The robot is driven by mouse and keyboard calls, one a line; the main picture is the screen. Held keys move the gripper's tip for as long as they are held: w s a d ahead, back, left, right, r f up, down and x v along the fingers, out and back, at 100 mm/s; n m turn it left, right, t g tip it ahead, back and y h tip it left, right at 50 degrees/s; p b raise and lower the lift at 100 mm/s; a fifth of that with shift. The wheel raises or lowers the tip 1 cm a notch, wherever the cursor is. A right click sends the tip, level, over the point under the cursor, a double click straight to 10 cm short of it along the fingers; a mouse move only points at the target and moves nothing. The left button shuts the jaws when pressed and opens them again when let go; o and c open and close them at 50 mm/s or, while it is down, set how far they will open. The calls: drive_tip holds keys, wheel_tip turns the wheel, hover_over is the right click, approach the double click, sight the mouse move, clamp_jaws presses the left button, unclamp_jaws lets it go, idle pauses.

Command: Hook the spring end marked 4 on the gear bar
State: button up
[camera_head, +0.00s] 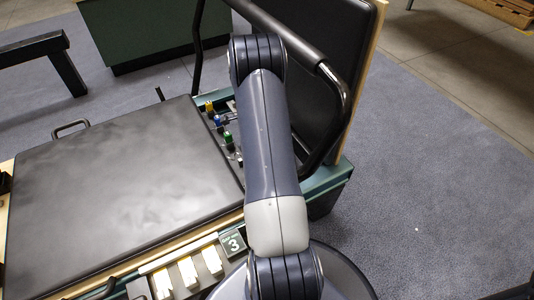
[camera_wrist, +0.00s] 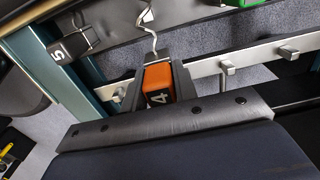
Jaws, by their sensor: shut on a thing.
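In the wrist view, the spring end marked 4 (camera_wrist: 158,82) is an orange block with a white 4 on a black face. My gripper (camera_wrist: 158,92) is shut on it, with a dark finger on each side. A bent wire rises from the block toward the top edge. The gear bar (camera_wrist: 260,57) is a silver bar with short pegs, running behind the block and on to the right. Whether the wire or block touches the bar is hidden by the block and fingers. My arm hides the gripper in the head view.
A black spring end marked 5 (camera_wrist: 68,47) is left of the block, and a green one (camera_wrist: 238,2) at top right. In the head view, the black carriage (camera_head: 120,180) fills the left and a sign marked 3 (camera_head: 234,244) is below. Open carpet (camera_head: 440,180) lies right.

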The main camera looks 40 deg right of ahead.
drive_tip(key=shift+s+d, duration=0.25)
drive_tip(key=shift+d, duration=0.75)
drive_tip(key=shift+s+d, duration=0.3)
drive_tip(key=shift+d, duration=0.65)
drive_tip(key=shift+s+d, duration=0.25)
drive_tip(key=shift+d, duration=0.75)
drive_tip(key=shift+f, duration=0.2)
drive_tip(key=shift+f+b, duration=1.6)
drive_tip(key=shift+f, duration=0.8)
